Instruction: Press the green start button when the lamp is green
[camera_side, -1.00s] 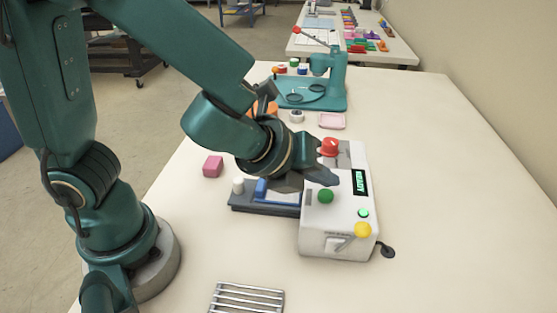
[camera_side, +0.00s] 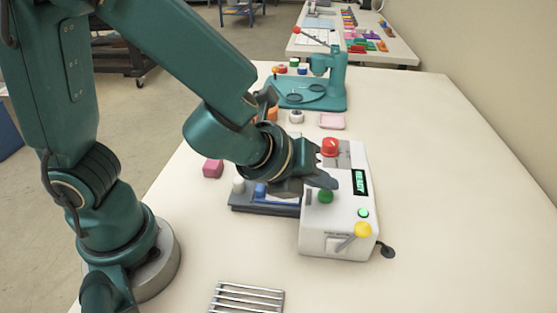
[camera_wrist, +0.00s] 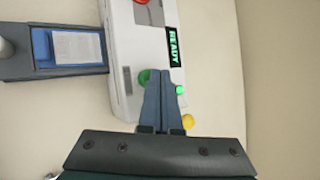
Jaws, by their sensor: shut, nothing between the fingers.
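The white laminator (camera_side: 335,243) stands on the table with a round green start button (camera_side: 325,196) on top. The green lamp (camera_side: 363,213) is lit, and the display (camera_side: 360,182) reads READY. My gripper (camera_side: 336,184) is shut and empty, its fingertips close to the green button in the side view. I cannot tell whether they touch it. In the wrist view the fingers (camera_wrist: 163,74) reach over the machine, with the green button (camera_wrist: 144,76) partly hidden at their left and the lit lamp (camera_wrist: 179,89) at their right.
A red button (camera_side: 329,147) is at the machine's far end, and a yellow-knobbed lever (camera_side: 362,230) at its near end. A dark tray (camera_side: 242,207) with a blue-and-white piece adjoins its left side. A metal rack (camera_side: 246,299) lies in front. The table's right side is clear.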

